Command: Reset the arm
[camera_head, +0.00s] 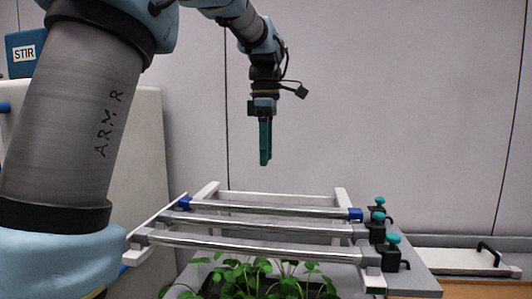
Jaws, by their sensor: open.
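My gripper (264,162) hangs pointing down in the upper middle of the head view, at the end of my arm. Its teal fingers are seen nearly edge-on and look close together from this side. Nothing shows between or below the fingertips. The gripper is above and behind the metal rack in the picture, apart from it.
A rack of metal bars (255,229) on white side rails stands below, with black clamps with teal knobs (392,239) at its right. Green leafy plants (262,277) sit beneath. A white tray (458,257) with a black handle lies at right. Space around the gripper is clear.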

